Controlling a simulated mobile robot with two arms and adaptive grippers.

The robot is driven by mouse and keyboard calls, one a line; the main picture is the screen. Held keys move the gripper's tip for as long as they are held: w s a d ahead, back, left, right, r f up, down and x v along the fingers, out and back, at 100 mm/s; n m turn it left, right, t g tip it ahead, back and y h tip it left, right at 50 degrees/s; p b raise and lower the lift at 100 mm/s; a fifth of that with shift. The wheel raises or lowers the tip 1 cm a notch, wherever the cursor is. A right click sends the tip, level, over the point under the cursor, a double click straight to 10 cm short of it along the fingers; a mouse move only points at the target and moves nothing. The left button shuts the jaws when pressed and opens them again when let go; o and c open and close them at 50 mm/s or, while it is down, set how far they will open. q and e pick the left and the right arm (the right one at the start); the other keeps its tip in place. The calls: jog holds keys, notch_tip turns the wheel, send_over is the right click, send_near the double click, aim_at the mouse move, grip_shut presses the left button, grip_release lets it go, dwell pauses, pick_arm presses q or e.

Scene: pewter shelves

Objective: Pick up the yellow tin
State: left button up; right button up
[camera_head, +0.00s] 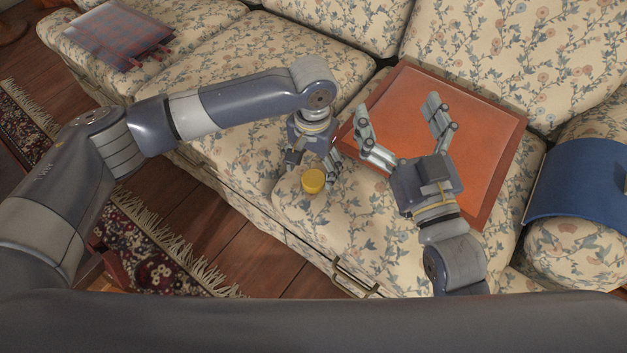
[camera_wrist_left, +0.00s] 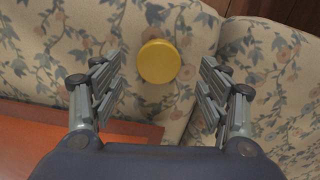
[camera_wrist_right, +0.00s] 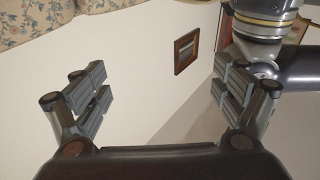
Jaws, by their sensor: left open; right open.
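The yellow tin (camera_head: 313,181) is a small round tin on the floral sofa seat, near its front edge. It also shows in the left wrist view (camera_wrist_left: 158,61), seen from above, beyond and between the fingers. My left gripper (camera_head: 309,165) is open just above and beside the tin, with nothing between its fingers; part of it is hidden by its own arm in the head view. My right gripper (camera_head: 402,128) is open and empty over the orange-red board, its fingers pointing up and away.
A plaid cushion or folded cloth (camera_head: 118,32) lies at the far left, and a blue cloth (camera_head: 583,175) hangs over the right armrest. A fringed rug (camera_head: 153,262) lies on the wooden floor.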

aim_at(313, 178)
pick_arm(q)
notch_tip(313, 178, down, 4)
jog(key=shift+s+f+b, duration=0.1)
jog(key=shift+b, duration=0.85)
jog(key=c, duration=1.2)
pick_arm(e)
jog(key=s+r+t+y, duration=0.2)
jog(key=s+r+t, duration=0.2)
jog(key=r, duration=0.5)
jog(key=shift+s+r+t, duration=0.2)
jog(key=shift+t, duration=0.8)
